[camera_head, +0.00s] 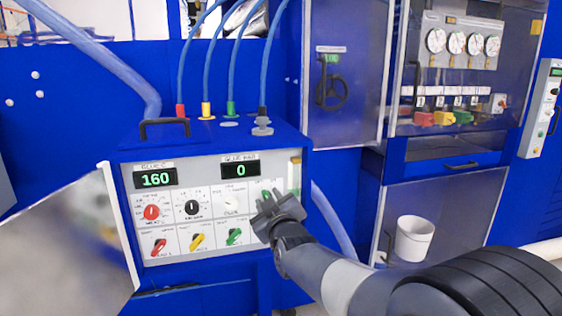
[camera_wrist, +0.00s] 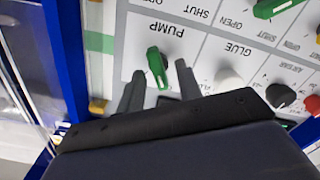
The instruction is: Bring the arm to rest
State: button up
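My gripper (camera_head: 269,197) is in front of the right part of the blue machine's control panel (camera_head: 168,173), its arm coming in from the lower right. In the wrist view my gripper (camera_wrist: 160,72) has its two dark fingers apart. The green PUMP knob (camera_wrist: 154,59) shows between and just beyond the fingertips, with a visible gap on each side. Nothing is held. I cannot tell the exact depth between the fingertips and the knob. In the head view the gripper partly covers this corner of the panel.
The panel has displays reading 160 (camera_head: 156,179) and 0 (camera_head: 240,169), plus several coloured knobs. Blue hoses (camera_head: 222,60) rise from the machine's top. A cabinet with gauges (camera_head: 456,42) and a white bucket (camera_head: 413,240) stand at right. A clear panel (camera_head: 75,240) is at lower left.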

jog(key=shift+w+d+r+m+p, duration=0.1)
jog(key=shift+m+p, duration=1.05)
jog(key=shift+m, duration=0.8)
jog(key=shift+d+m+p, duration=0.1)
jog(key=shift+m+p, duration=1.05)
jog(key=shift+m, duration=0.8)
